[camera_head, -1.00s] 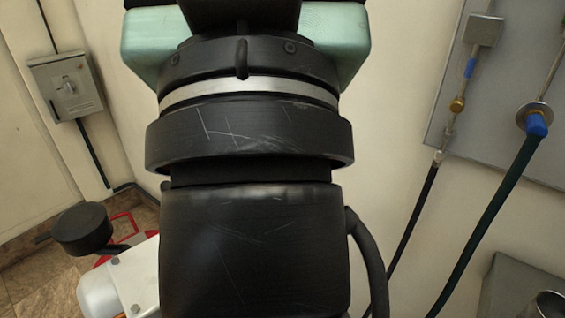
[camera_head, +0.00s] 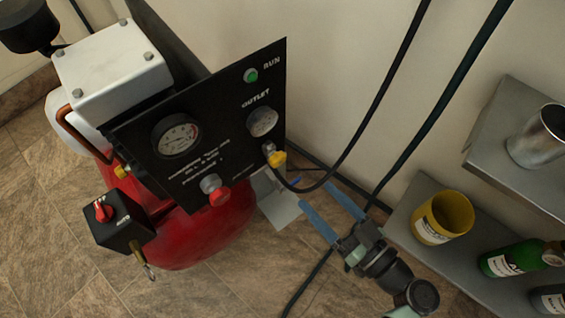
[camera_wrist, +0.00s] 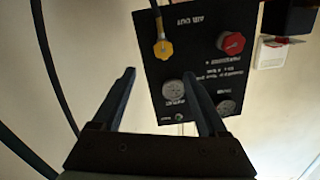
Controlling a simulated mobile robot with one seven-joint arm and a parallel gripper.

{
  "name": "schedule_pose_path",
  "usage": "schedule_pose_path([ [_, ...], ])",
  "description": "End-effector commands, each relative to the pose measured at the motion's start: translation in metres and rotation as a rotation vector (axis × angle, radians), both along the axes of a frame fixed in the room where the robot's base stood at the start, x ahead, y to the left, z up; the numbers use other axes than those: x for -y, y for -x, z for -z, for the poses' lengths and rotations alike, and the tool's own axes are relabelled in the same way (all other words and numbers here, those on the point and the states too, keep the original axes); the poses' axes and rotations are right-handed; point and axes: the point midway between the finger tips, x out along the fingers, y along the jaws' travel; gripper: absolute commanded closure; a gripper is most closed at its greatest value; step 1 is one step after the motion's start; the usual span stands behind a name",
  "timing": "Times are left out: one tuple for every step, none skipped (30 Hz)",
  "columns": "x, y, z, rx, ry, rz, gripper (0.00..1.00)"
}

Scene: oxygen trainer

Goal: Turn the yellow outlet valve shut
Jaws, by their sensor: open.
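The yellow outlet valve (camera_head: 277,158) is at the lower right of the black compressor panel (camera_head: 225,125), with a black hose at it. My gripper (camera_head: 314,192) is to the right and below the valve in the head view, open and empty, its two blue-looking fingers pointing toward the panel. In the wrist view the panel appears upside down. There the yellow valve (camera_wrist: 163,48) shows beyond and slightly above the gap between my fingertips (camera_wrist: 159,73). The fingers look apart from the valve.
A red knob (camera_head: 215,190), a gauge (camera_head: 177,136) and an outlet gauge (camera_head: 262,122) share the panel. A black switch box (camera_head: 118,222) is at left. Dark hoses run near my gripper. Shelves at right hold a yellow cup (camera_head: 443,217) and a green bottle (camera_head: 512,259).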

Motion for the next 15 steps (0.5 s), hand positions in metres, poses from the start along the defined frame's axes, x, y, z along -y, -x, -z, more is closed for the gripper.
schedule_pose_path([
  [0.001,0.008,0.007,0.015,-0.020,0.007,0.24],
  [0.000,0.011,0.008,0.025,-0.028,0.007,0.24],
  [-0.001,0.013,0.009,0.034,-0.034,0.009,0.24],
  [-0.001,0.013,0.009,0.039,-0.036,0.009,0.24],
  [-0.002,0.012,0.009,0.043,-0.037,0.010,0.24],
  [-0.005,0.009,0.008,0.045,-0.038,0.009,0.24],
  [-0.007,0.006,0.008,0.045,-0.038,0.009,0.24],
  [-0.010,0.002,0.008,0.045,-0.037,0.006,0.24],
  [-0.014,-0.003,0.008,0.045,-0.037,0.007,0.24],
  [-0.018,-0.008,0.008,0.045,-0.037,0.006,0.24],
  [-0.021,-0.013,0.008,0.044,-0.036,0.006,0.24],
  [-0.026,-0.020,0.008,0.044,-0.036,0.006,0.24],
  [-0.030,-0.025,0.008,0.045,-0.037,0.005,0.24],
  [-0.034,-0.031,0.008,0.044,-0.036,0.006,0.24],
  [-0.039,-0.038,0.008,0.044,-0.036,0.006,0.24],
])
